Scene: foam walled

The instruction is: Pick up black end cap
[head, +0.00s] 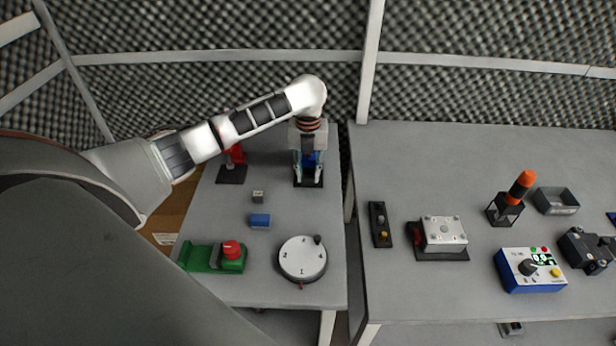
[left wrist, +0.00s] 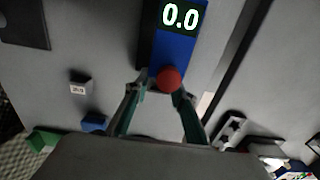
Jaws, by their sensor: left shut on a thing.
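My left gripper (head: 309,176) is at the back of the left table, over a blue device (head: 309,159) on a black base. In the left wrist view my left gripper (left wrist: 159,92) has its fingertips on either side of a round red knob (left wrist: 168,77). The knob is at the near end of the blue device (left wrist: 176,47), whose display reads 0.0. The fingers are shut on the knob. I cannot make out a black end cap for certain in either view. My right gripper is not in view.
On the left table are a red device (head: 234,158), a small grey block (head: 258,196), a blue block (head: 260,220), a green box with a red button (head: 232,250) and a round dial (head: 302,259). The right table (head: 420,150) holds several devices. A gap separates the tables.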

